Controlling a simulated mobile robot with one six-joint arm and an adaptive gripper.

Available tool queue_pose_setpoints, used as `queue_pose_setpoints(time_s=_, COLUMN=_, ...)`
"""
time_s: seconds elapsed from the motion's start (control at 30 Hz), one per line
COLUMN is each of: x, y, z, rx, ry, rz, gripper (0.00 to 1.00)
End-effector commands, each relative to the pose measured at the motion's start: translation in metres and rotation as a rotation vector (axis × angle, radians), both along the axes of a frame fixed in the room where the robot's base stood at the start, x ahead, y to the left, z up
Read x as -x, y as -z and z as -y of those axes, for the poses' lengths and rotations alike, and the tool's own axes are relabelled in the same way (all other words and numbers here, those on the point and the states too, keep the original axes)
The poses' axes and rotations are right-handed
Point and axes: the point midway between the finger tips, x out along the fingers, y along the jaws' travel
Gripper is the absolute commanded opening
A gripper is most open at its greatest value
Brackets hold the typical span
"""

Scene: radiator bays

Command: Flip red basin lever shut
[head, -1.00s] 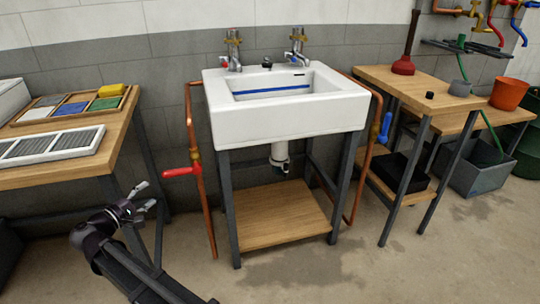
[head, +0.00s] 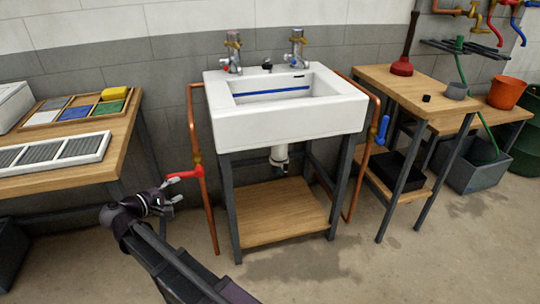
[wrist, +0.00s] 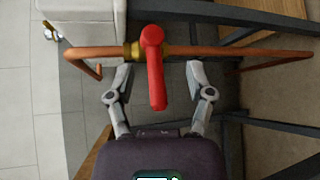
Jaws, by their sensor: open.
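The red lever (head: 184,173) sits on a brass valve on the left vertical copper pipe (head: 209,215) beside the basin (head: 287,113). It sticks out to the left, square to the pipe. My gripper (head: 180,190) is open and empty, just below and left of the lever in the head view. In the wrist view, the red lever (wrist: 154,80) appears between the two spread fingers of my gripper (wrist: 159,72), with gaps on both sides. I cannot tell how far in depth the fingertips are from it.
A wooden table (head: 60,178) with trays stands at the left, its leg close to my arm. The basin stand's dark leg (head: 231,205) is right of the pipe. A blue lever (head: 383,129) is on the right pipe. Open floor lies in front.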

Motion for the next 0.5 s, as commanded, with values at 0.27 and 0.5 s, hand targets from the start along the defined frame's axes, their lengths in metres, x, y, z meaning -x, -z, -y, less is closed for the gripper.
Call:
queue_pose_setpoints(time_s=0.27, x=-0.011, y=-0.013, z=0.039, rx=-0.059, ry=0.058, rz=-0.051, gripper=0.68)
queue_pose_setpoints(time_s=0.5, x=-0.017, y=-0.021, z=0.071, rx=-0.114, ry=0.109, rz=-0.096, gripper=0.68)
